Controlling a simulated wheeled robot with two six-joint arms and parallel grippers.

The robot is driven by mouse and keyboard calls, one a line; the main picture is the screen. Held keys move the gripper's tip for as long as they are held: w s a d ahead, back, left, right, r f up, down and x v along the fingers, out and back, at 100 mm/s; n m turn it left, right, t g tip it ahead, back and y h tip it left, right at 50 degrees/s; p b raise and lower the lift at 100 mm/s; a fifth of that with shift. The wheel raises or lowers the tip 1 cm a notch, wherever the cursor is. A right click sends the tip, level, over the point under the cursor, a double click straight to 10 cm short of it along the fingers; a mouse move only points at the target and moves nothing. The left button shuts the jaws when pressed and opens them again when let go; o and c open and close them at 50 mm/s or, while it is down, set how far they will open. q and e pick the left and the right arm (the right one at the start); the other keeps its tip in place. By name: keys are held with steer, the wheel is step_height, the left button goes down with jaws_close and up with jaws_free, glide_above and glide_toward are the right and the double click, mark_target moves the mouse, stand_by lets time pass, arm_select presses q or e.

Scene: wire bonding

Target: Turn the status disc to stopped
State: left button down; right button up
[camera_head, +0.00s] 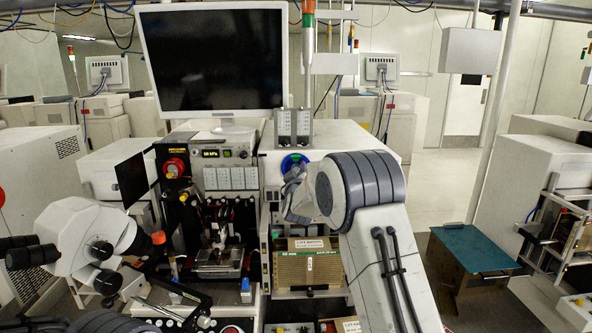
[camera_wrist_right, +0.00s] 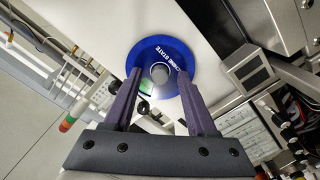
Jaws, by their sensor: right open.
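The status disc (camera_head: 286,160) is a blue round plate on the white front of the machine, partly hidden behind my right gripper in the head view. In the right wrist view the disc (camera_wrist_right: 190,57) shows white lettering that reads "machine state", a grey round knob (camera_wrist_right: 159,74) at its centre and a green patch at its lower left. My right gripper (camera_head: 294,174) is in front of the disc. In the wrist view its two purple fingers (camera_wrist_right: 159,80) are open, one on each side of the knob, with gaps between; contact cannot be told. My left gripper is not in view.
A large dark monitor (camera_head: 213,62) stands above the machine at the left. A white microscope (camera_head: 80,236) is at the lower left. Below the disc is a brown labelled box (camera_head: 310,267).

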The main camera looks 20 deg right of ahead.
jaws_close()
